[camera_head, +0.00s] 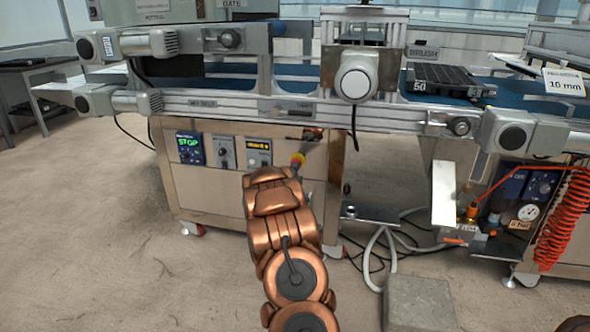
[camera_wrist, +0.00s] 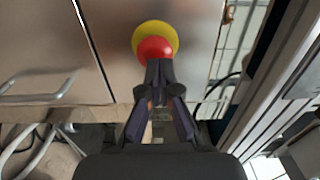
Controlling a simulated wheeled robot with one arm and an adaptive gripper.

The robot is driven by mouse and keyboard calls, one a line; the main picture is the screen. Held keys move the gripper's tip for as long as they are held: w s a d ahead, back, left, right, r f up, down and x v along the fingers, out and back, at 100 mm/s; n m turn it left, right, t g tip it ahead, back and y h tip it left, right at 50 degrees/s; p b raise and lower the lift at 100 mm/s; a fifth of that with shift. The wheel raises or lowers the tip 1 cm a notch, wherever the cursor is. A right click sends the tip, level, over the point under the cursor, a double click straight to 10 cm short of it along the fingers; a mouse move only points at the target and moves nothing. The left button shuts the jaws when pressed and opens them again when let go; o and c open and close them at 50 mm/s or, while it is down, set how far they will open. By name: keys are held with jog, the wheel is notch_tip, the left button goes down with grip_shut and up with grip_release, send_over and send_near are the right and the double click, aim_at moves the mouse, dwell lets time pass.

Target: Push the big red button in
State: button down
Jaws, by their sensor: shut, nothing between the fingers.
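The big red button (camera_wrist: 154,48) sits on a round yellow base on the metal cabinet front in the wrist view. In the head view the yellow base and a bit of red button (camera_head: 298,158) show just beyond the end of my arm. My gripper (camera_wrist: 158,68) is shut and empty. Its fingertips overlap the lower edge of the red button in the wrist view; I cannot tell whether they touch it. In the head view my arm hides most of the gripper.
The conveyor rail (camera_head: 230,105) runs above. A red coiled hose (camera_head: 563,220) hangs at right. A grey block (camera_head: 418,303) lies on the floor.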

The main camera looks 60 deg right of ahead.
jog(key=p+v, duration=0.3)
jog(key=v, duration=0.9)
jog(key=shift+w+a+f, duration=0.2)
jog(key=shift+w+a, duration=0.1)
jog(key=shift+w, duration=0.05)
